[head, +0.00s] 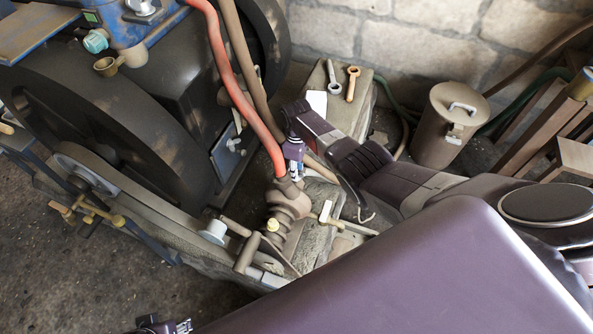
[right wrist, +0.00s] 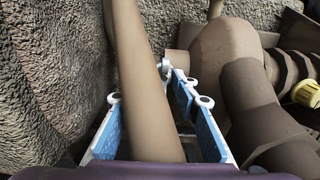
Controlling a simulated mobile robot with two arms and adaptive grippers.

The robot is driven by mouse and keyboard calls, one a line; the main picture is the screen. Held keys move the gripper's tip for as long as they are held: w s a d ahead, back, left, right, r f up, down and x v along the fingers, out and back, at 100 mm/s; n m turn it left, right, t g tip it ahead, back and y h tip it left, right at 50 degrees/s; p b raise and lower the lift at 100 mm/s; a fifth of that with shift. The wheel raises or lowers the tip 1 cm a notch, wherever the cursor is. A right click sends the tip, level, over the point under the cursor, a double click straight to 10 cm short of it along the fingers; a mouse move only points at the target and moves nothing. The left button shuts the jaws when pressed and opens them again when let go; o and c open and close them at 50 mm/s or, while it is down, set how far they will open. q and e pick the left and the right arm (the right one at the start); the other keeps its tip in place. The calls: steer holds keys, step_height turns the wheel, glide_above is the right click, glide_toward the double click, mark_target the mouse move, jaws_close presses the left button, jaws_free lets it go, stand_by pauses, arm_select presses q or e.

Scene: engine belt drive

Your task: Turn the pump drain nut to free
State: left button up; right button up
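The pump (head: 287,205) is a rusty brown ribbed body at the lower end of a red hose. It carries a pale yellow nut (head: 272,225), and a ribbed yellow nut (right wrist: 306,92) shows at the right edge of the right wrist view. I cannot tell if this is the drain nut. My right gripper (head: 293,165) points down just behind the pump. In the right wrist view its blue-padded fingers (right wrist: 158,100) are apart, with a brown hose (right wrist: 140,70) running between them; contact is unclear. My left gripper (head: 165,326) is cut off at the bottom edge.
The red hose (head: 243,95) crosses close to my right gripper. Two wrenches (head: 343,80) lie on the wooden base behind. A lidded metal can (head: 450,122) stands by the stone wall. A large dark flywheel (head: 95,125) fills the left. A brass-coloured valve handle (head: 335,219) sits right of the pump.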

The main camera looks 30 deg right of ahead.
steer(key=shift+s+a+f, duration=0.15)
steer(key=shift+s+a, duration=0.1)
steer(key=shift+s, duration=0.05)
steer(key=shift+w+d+r, duration=0.1)
steer(key=shift+r, duration=2)
steer(key=shift+w+d+r, duration=0.1)
steer(key=shift+r, duration=1.95)
